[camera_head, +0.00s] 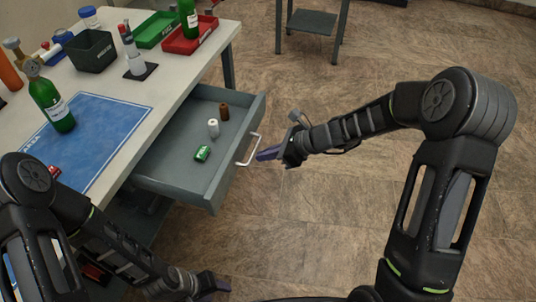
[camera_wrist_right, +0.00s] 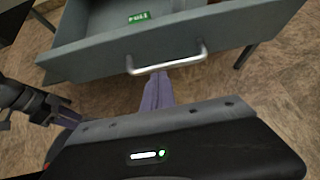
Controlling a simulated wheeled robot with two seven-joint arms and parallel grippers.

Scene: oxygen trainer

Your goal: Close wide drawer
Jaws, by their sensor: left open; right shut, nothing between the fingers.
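The wide drawer (camera_head: 214,198) is grey and stands pulled out from under the white table. Its pale bar handle (camera_head: 250,149) is on the outer front panel; the handle (camera_wrist_right: 166,62) also shows in the right wrist view. My right gripper (camera_head: 262,154) is just outside the front panel, its fingers shut and empty, pointing at the handle. In the right wrist view its fingertips (camera_wrist_right: 158,76) are close below the handle; I cannot tell whether they touch it. My left gripper (camera_head: 218,284) is low, below the drawer, away from the handle; its fingers are hard to make out.
The table (camera_head: 205,65) carries a blue mat (camera_head: 110,120), green bottles and trays. A small grey table (camera_head: 312,22) stands behind. The floor right of the drawer is clear.

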